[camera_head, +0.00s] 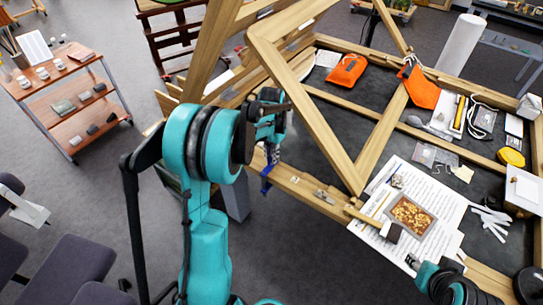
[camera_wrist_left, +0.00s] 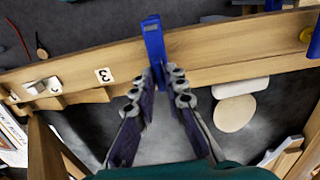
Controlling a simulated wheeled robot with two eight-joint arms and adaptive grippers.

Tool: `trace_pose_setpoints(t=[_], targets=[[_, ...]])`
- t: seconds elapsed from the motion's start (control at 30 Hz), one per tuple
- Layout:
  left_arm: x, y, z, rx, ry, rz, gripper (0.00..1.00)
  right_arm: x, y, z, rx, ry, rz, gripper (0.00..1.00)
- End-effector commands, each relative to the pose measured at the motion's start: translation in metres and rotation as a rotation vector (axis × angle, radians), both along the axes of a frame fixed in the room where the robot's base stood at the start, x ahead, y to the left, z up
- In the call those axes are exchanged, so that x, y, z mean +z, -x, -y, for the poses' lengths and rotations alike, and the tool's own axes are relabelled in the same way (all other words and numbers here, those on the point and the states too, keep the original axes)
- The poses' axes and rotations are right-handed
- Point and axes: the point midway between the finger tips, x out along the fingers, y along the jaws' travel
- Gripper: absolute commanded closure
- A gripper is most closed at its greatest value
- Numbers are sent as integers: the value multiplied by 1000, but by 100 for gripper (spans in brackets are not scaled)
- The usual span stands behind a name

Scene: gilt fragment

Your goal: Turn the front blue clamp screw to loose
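The blue clamp (camera_head: 267,176) sits on the front beam of the wooden frame. In the left wrist view the clamp (camera_wrist_left: 153,38) stands upright on the beam, its lower end between my fingers. My left gripper (camera_head: 272,149) is above the clamp in the head view. In the left wrist view the left gripper (camera_wrist_left: 157,80) is open, one finger on each side of the clamp's lower end. Whether they touch it cannot be told. The screw itself is not clearly seen. My right gripper (camera_head: 412,262) is low at the right, by the printed sheet; its fingers are too small to read.
The wooden frame's front beam (camera_head: 305,190) carries the clamp. Another blue clamp (camera_wrist_left: 316,42) shows at the wrist view's right edge. The printed sheet (camera_head: 450,212), orange pouches (camera_head: 346,70) and small tools lie on the right. A shelf cart (camera_head: 75,85) stands left; floor between is free.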

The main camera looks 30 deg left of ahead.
Motion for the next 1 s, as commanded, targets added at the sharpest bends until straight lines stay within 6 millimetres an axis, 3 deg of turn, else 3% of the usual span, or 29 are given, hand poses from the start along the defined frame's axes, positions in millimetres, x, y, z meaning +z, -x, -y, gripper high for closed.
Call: trace_pose_setpoints(t=[0.33, 0.47, 0.8, 1.0], targets=[[0, 0, 0, -1, 0, -1, 70, 0, 0, 0, 0, 0, 0, 60], [9, 0, 0, -1, 1, -1, 70, 0, 0, 0, 0, 0, 0, 60], [80, 0, 0, -1, 0, -1, 70, 0, 0, 0, 0, 0, 0, 60], [110, 0, 0, -1, 0, -1, 70, 0, 0, 0, 0, 0, 0, 60]])
